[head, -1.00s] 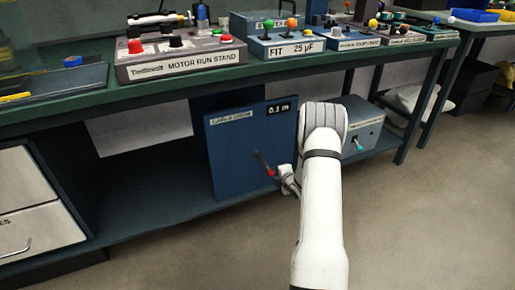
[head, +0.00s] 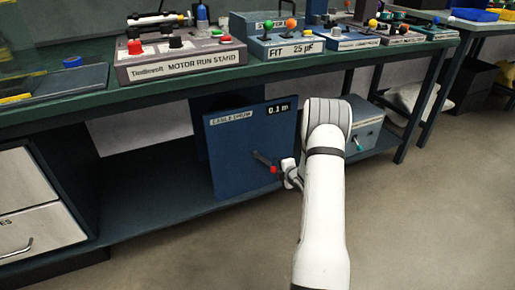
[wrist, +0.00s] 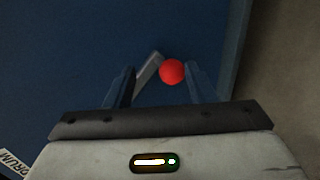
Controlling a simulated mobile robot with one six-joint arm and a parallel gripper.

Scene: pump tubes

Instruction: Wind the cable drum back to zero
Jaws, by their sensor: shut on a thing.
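The cable drum unit (head: 228,160) is a blue box on the shelf under the bench. Its label reads CABLE DRUM and its display (head: 279,107) reads 0.1 m. A grey crank arm (head: 262,159) slopes down and right on its front and ends in a red knob (head: 273,170). My gripper (head: 281,170) is at the knob. In the wrist view my gripper (wrist: 160,75) has the red knob (wrist: 172,72) between its fingers, with the crank arm (wrist: 149,68) beside it. Finger contact is hard to see.
A grey box (head: 368,132) with a teal-tipped lever stands right of the drum, partly behind my arm. The bench top (head: 130,97) overhangs the drum and carries the motor run stand (head: 185,62) and several switch boxes. Open floor (head: 420,220) lies at the right.

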